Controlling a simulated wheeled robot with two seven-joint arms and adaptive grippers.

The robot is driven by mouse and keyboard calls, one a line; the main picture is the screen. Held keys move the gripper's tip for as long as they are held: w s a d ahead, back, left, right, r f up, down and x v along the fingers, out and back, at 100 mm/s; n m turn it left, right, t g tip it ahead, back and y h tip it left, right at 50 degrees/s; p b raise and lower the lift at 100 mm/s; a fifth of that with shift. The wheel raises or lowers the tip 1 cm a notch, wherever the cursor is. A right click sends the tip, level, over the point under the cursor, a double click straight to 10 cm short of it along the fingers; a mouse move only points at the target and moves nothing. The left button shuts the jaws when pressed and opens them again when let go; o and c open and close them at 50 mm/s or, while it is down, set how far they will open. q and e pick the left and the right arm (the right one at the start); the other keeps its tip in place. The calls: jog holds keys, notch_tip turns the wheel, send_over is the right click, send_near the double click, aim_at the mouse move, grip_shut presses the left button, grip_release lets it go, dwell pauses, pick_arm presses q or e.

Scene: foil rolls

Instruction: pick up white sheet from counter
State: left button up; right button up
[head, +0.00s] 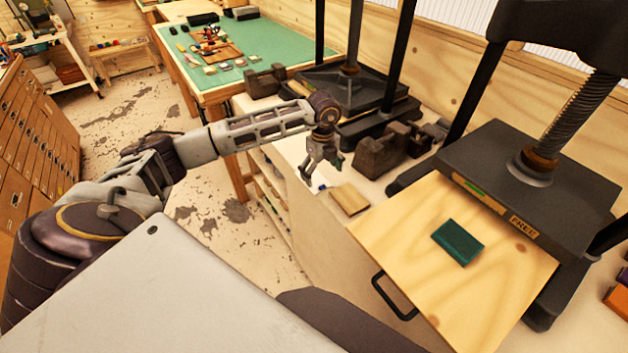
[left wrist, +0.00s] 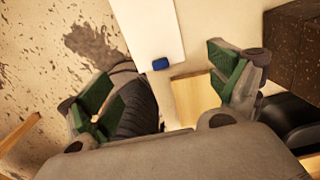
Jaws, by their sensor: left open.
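A flat white piece that looks like the white sheet (left wrist: 150,30) lies on the pale counter in the left wrist view, ahead of and between my open fingers. A small blue block (left wrist: 160,63) is at its near end. In the head view my left gripper (head: 318,178) hangs over the counter, fingers pointing down and hiding much of this spot, so the sheet is hard to make out there. In the left wrist view the left gripper (left wrist: 165,105) is spread wide with green pads and nothing between them. My right gripper is not in view.
A wooden block (head: 349,200) lies beside the gripper. Dark metal blocks (head: 390,150) and a black press (head: 350,90) stand behind. At right, a press board (head: 455,285) with a handle carries a green book (head: 458,243). A green-topped table (head: 235,50) stands beyond.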

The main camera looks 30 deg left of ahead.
aim_at(321, 185)
pick_arm(q)
jog(key=shift+f+p, duration=0.55)
jog(key=shift+f, duration=1.85)
jog(key=shift+d, duration=0.1)
jog(key=shift+s, duration=0.1)
jog(key=c, duration=2)
